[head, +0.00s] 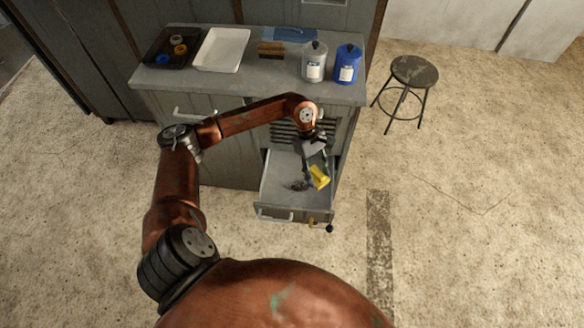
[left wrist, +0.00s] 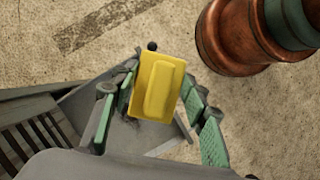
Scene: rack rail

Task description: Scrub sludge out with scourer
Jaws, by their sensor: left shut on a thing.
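A yellow scourer (head: 320,177) is held in my left gripper (head: 316,163), over the right part of an open grey drawer (head: 283,212). In the left wrist view the scourer (left wrist: 158,87) sits between the green-padded fingers, with its raised block facing the camera. Dark sludge (head: 298,186) lies on the drawer floor, just left of the scourer. I cannot tell whether the scourer touches the drawer floor. The gripper and scourer hide part of the drawer's right side. My right gripper is not in view.
The grey cabinet top (head: 262,86) holds a dark tray (head: 165,54), a white tray (head: 220,49), a brush (head: 271,49), a blue cloth (head: 289,34), a grey bottle (head: 314,62) and a blue bottle (head: 347,65). A stool (head: 414,70) stands right. The floor right of the drawer is clear.

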